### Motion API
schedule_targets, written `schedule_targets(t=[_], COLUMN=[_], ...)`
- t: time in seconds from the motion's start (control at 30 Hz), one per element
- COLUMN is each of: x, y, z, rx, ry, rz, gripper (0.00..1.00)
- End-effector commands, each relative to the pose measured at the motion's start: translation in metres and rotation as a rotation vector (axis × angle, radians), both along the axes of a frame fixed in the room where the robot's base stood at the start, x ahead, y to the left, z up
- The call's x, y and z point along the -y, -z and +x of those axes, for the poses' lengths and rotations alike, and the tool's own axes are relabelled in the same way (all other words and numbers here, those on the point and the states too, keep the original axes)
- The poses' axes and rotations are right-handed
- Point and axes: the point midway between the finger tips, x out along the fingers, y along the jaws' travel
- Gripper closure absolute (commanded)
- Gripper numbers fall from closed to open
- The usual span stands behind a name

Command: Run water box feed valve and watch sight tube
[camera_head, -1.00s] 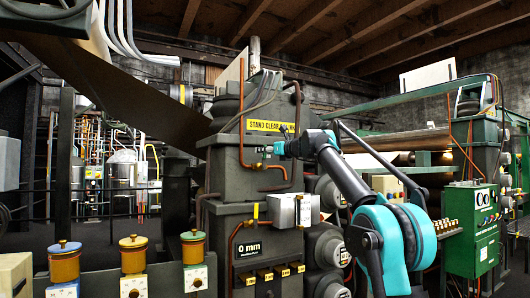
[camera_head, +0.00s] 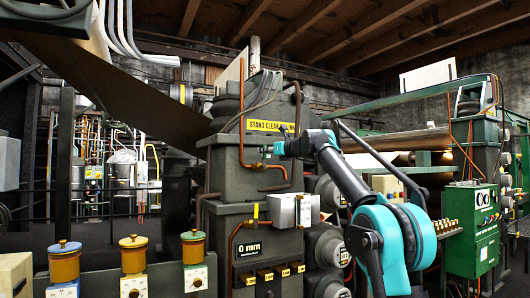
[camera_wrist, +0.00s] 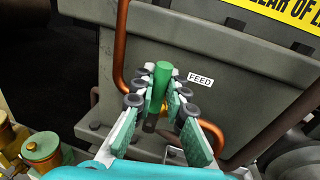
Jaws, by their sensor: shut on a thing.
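The feed valve has a green handle (camera_wrist: 162,78) beside a small white FEED label (camera_wrist: 201,80) in the wrist view. My gripper (camera_wrist: 160,102) is shut on this handle, with its green-padded fingers on either side and the handle's top standing out beyond them. In the head view my gripper (camera_head: 272,148) reaches left to the front of the grey machine stand, under the yellow STAND CLEAR sign (camera_head: 270,125). The handle is too small there to make out clearly. I cannot tell which part is the sight tube.
Copper pipes (camera_wrist: 122,50) run close to the handle on both sides. A grey box (camera_head: 285,209) and a 0 mm plate (camera_head: 249,247) are lower on the stand. Several oil cups (camera_head: 133,254) stand at left. A green control cabinet (camera_head: 472,228) is at right.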

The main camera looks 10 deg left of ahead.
Motion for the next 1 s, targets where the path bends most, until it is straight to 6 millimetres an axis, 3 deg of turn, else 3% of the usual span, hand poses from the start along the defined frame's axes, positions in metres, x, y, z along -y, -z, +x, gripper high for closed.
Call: schedule_targets(t=[0.27,1.0], x=[-0.007,-0.038], y=[0.000,0.016], z=[-0.005,-0.026], rx=[0.058,0.381], ry=[-0.001,-0.002], rz=[-0.086,-0.563], gripper=[1.00,1.00])
